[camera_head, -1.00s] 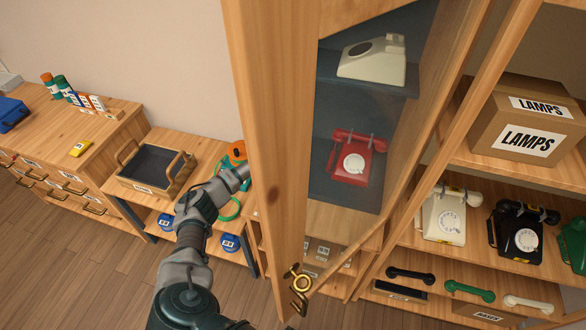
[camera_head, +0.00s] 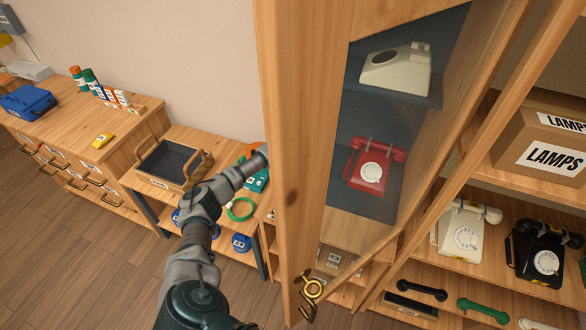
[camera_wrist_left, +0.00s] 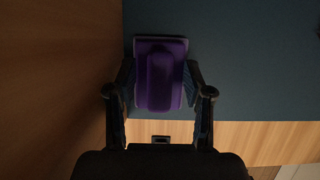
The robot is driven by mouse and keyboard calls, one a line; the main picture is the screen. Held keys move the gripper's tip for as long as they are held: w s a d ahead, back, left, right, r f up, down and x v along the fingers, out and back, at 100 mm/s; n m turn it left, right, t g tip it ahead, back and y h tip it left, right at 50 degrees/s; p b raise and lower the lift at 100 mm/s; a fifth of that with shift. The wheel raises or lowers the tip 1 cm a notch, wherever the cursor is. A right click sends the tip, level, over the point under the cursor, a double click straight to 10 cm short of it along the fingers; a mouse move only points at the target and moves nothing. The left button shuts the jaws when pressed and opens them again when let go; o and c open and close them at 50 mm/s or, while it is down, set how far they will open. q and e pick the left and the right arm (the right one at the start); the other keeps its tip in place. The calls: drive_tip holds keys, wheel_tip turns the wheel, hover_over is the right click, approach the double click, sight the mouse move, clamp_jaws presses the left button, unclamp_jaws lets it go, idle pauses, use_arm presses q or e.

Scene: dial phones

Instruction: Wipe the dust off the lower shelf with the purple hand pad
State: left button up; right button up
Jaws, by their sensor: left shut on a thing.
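The purple hand pad (camera_wrist_left: 160,78) is between the fingers of my left gripper (camera_wrist_left: 160,90) in the left wrist view. The gripper is shut on it, in front of a dark blue surface. In the head view the wooden cabinet upright hides the gripper and pad; only my left forearm shows. The lower blue shelf (camera_head: 368,204) holds a red dial phone (camera_head: 370,173). A cream phone (camera_head: 397,70) sits on the shelf above. I cannot make out dust. My right gripper is not in view.
A wooden upright (camera_head: 290,170) stands close to my left arm, with a brass key (camera_head: 308,290) low beside it. A wood wall (camera_wrist_left: 50,90) is at the left in the wrist view. Right shelves hold a LAMPS box (camera_head: 545,150) and phones. A wooden tray (camera_head: 172,165) stands left.

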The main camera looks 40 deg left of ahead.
use_arm(q)
drive_tip(key=shift+a+r+p, duration=0.15)
drive_tip(key=shift+r+p, duration=1.9)
drive_tip(key=shift+r, duration=1)
drive_tip(key=shift+r+p, duration=1.1)
drive_tip(key=shift+r, duration=0.45)
drive_tip(key=shift+f, duration=0.1)
